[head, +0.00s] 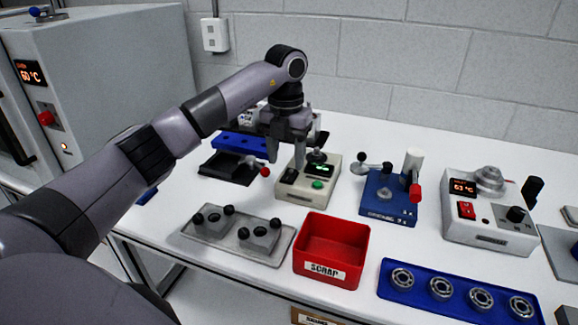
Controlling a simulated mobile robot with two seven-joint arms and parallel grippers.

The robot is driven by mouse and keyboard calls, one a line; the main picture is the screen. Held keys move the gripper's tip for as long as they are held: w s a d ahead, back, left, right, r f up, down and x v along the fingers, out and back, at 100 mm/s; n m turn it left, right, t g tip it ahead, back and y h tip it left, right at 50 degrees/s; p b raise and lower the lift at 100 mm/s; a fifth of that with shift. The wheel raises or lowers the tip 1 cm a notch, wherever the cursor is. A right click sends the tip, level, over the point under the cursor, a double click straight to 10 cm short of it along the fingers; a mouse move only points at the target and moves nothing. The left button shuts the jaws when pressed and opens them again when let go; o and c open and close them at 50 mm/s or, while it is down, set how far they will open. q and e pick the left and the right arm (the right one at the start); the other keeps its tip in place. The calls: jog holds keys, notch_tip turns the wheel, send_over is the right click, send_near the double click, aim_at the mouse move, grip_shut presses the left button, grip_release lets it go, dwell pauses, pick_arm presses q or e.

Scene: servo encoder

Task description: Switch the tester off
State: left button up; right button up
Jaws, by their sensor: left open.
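The tester appears to be the beige box (327,191) in the middle of the table. It has a small lit green display (319,169), a green button (318,184), a black rocker switch (289,175) on its left side and a dark knob-like part on top. My left gripper (286,163) points down just above the tester's left side, over the black switch. Its jaws are open with nothing between them. I cannot tell whether the fingertips touch the switch, or which way it is set. My right gripper is not in view.
A red scrap bin (331,272) and a grey tray (203,237) with knobbed blocks stand in front. A blue lever press (388,208) and a white heater unit (487,238) are to the right. A blue bearing tray (462,308) lies front right. A black stand with a red-tipped lever is close left.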

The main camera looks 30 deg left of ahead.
aim_at(287, 179)
pick_arm(q)
jog(key=shift+f, duration=2.1)
grip_shut()
jog(key=shift+w+r+g+p, duration=0.25)
jog(key=shift+g+p, duration=0.35)
jog(key=shift+p, duration=0.5)
jog(key=shift+w+g, duration=0.1)
jog(key=shift+g, duration=0.2)
jog(key=shift+w+a+g+h, duration=0.1)
jog(key=shift+g+h, duration=0.2)
jog(key=shift+g, duration=0.3)
grip_release()
